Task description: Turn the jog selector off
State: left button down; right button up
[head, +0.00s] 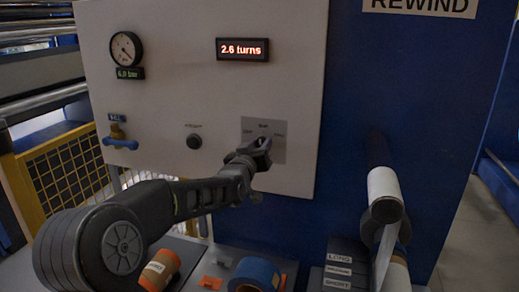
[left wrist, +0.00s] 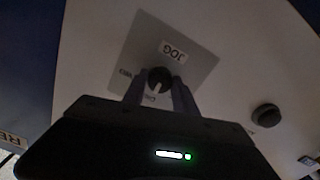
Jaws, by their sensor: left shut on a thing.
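The jog selector is a dark round knob (left wrist: 159,78) on a grey square plate (head: 278,151) on the white panel. The plate (left wrist: 190,62) carries the label JOG in the left wrist view, with smaller labels around the knob too blurred to read surely. My left gripper (head: 262,152) reaches the plate from below and is shut on the knob. In the left wrist view its two fingers (left wrist: 158,88) stand on either side of the knob. In the head view the gripper hides most of the knob, so I cannot tell its pointing. My right gripper is not in view.
The white panel (head: 185,75) also carries a gauge (head: 126,48), a display (head: 243,49) reading 2.6 turns, a black knob (head: 194,141) and a blue valve handle (head: 120,144). Tape rolls (head: 255,275) lie below. A white roller (head: 384,186) sticks out at right.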

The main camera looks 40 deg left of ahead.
pick_arm(q)
jog(key=shift+f+n+b, duration=0.1)
jog(key=shift+n+b, duration=5.6)
jog(key=shift+b, duration=0.5)
jog(key=c, duration=1)
grip_release()
